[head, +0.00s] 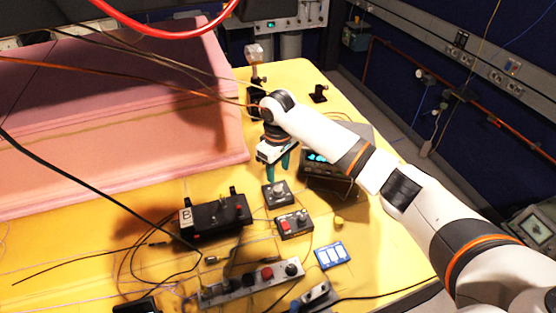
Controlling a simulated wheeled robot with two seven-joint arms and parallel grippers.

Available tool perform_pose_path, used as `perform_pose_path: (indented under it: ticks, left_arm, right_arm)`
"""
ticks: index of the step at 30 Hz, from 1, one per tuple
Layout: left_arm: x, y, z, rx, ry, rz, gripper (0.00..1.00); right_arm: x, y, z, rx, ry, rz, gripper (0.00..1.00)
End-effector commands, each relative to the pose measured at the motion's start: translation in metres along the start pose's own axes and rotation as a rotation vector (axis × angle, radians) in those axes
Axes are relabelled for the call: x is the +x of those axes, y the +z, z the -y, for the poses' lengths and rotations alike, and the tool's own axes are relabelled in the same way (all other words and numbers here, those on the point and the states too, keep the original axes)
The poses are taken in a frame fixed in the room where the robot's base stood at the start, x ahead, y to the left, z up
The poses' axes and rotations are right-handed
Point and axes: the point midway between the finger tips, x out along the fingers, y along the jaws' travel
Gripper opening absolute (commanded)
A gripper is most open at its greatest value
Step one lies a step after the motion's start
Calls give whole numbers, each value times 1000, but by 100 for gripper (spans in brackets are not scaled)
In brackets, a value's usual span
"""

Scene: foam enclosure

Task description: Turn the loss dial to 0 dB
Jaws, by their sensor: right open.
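A small dark box (266,201) with a round grey knob (279,188) lies on the yellow table; this may be the loss dial, but no marking can be read. My right gripper (277,170) points down with its teal fingers apart and empty, just above and behind this box. A gap seems to lie between the fingertips and the knob, though I cannot tell its size. A second dark box (294,224) with a red button and a knob sits just in front. My left gripper is not in view.
An instrument (335,186) with a lit cyan display stands right of my gripper. A black box marked B (215,218), a grey control strip (240,288) and a blue-and-white box (332,255) lie nearer. Pink foam (130,170) fills the left. Loose cables cross the yellow table (385,255).

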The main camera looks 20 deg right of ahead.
Motion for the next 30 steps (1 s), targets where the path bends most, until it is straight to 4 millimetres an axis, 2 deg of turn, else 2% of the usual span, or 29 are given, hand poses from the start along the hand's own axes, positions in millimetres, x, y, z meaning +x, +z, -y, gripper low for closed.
perform_pose_path:
  ticks: [3, 9, 26, 30]
  left_arm:
    - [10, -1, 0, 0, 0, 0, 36]
    - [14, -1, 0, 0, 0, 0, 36]
    - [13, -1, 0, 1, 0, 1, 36]
    - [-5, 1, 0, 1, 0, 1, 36]
  right_arm:
    - [-21, 1, 0, -1, -2, 4, 47]
    - [-45, 0, 0, -1, 0, 1, 47]
    - [-51, 0, 0, 0, 0, -1, 47]
    - [-70, 0, 0, 0, 0, 0, 47]
